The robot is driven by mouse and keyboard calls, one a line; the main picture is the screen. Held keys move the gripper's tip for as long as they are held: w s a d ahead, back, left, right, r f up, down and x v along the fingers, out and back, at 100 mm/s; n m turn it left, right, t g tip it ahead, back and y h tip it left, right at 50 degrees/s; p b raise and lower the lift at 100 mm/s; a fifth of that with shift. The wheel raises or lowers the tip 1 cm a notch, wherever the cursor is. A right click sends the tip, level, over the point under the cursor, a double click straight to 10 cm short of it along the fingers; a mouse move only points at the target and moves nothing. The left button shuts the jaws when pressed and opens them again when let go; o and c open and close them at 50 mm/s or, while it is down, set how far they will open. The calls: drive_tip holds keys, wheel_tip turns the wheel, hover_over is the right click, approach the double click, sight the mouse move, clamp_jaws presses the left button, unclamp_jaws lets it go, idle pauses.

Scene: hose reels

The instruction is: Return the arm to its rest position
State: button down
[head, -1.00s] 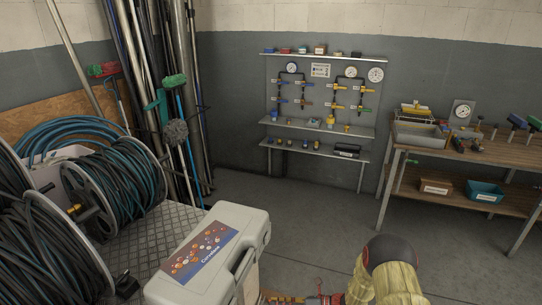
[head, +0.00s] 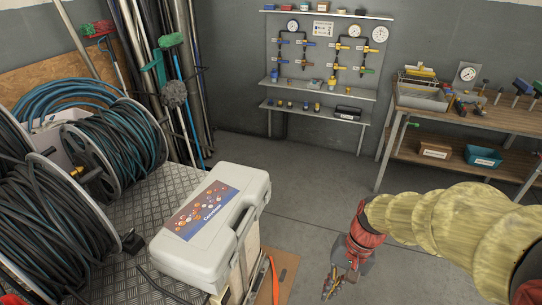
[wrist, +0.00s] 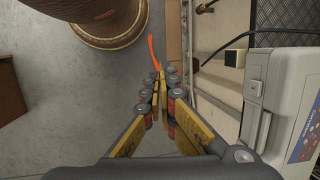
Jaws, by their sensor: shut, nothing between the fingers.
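My arm, in a yellowish sleeve (head: 440,218), reaches in from the right of the head view and bends down at a red wrist joint. My gripper (head: 329,289) hangs from it near the bottom edge, right of the grey case. In the wrist view my gripper (wrist: 161,78) has its yellow-brown fingers together at the tips, with nothing between them. It points towards the grey floor, beside the edge of the stand.
A grey case (head: 213,213) lies on the tread-plate top (head: 146,205), left of my gripper; it also shows in the wrist view (wrist: 285,100). An orange strap (head: 274,279) hangs nearby. Hose reels (head: 120,150) stand left. A workbench (head: 470,115) stands back right. Mid-floor is clear.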

drive_tip(key=s+d+r+n+t+h, duration=0.1)
drive_tip(key=s+d+r+n+t, duration=0.1)
drive_tip(key=r, duration=0.6)
drive_tip(key=s+d+r+n+t+h, duration=0.1)
drive_tip(key=s+r+n+t+h, duration=0.1)
drive_tip(key=s+r+t, duration=0.3)
wheel_tip(320, 180, up, 4)
drive_tip(key=shift+s+d, duration=0.35)
drive_tip(key=shift+s, duration=0.1)
drive_tip(key=c, duration=2.6)
unclamp_jaws()
